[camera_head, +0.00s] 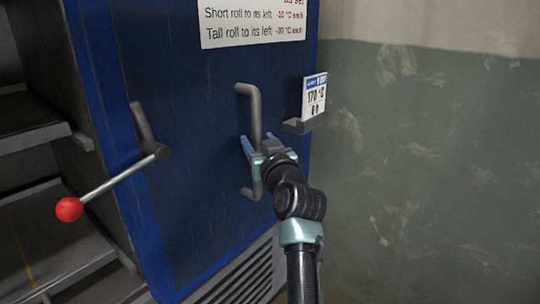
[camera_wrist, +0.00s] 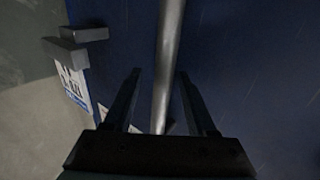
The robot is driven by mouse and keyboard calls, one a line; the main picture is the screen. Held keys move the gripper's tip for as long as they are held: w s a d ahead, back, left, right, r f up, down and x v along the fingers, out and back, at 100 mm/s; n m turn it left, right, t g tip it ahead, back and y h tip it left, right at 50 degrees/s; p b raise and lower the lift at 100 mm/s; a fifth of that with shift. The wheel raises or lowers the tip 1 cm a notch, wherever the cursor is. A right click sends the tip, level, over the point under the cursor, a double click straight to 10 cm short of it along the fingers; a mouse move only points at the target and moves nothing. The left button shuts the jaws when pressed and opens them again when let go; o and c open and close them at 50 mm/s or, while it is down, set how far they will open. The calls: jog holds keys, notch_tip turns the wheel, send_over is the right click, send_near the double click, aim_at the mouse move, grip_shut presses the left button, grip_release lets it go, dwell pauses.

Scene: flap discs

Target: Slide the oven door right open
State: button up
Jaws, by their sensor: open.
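The oven door (camera_head: 195,150) is a dark blue panel in the head view, with dark shelves showing to its left. Its grey bar handle (camera_head: 256,105) stands upright near the right side. My gripper (camera_head: 247,148) is at the handle's lower half. In the wrist view the handle (camera_wrist: 167,60) runs between my two open fingers (camera_wrist: 159,75), with a gap on each side. The fingers do not appear closed on it. A lever with a red ball (camera_head: 69,209) sticks out at the door's left edge. The handle's lower part is partly hidden by my gripper.
A small bracket (camera_head: 298,126) with a card (camera_head: 314,96) stands just right of the handle. A printed notice (camera_head: 255,18) is above. The dark shelves (camera_head: 45,225) are at the left. A green-grey wall (camera_head: 430,150) is at the right, with a vent grille (camera_head: 245,275) below.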

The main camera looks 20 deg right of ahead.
jog(key=s+p, duration=0.1)
jog(key=s, duration=1.1)
jog(key=shift+d, duration=0.3)
jog(key=shift+r, duration=0.1)
jog(key=s+a+r+t, duration=0.3)
jog(key=s+a+r, duration=0.15)
jog(key=r, duration=0.45)
jog(key=s+a+r+t, duration=0.2)
jog(key=s+a+r, duration=0.3)
jog(key=r, duration=0.5)
jog(key=s+a+r+t, duration=0.4)
jog(key=s+a+r, duration=0.1)
jog(key=s+r, duration=0.6)
notch_tip(320, 180, up, 22)
jog(key=p, duration=2.3)
jog(key=shift+s+d+f+h, duration=0.15)
jog(key=shift+d+f+h, duration=0.05)
jog(key=shift+h, duration=0.1)
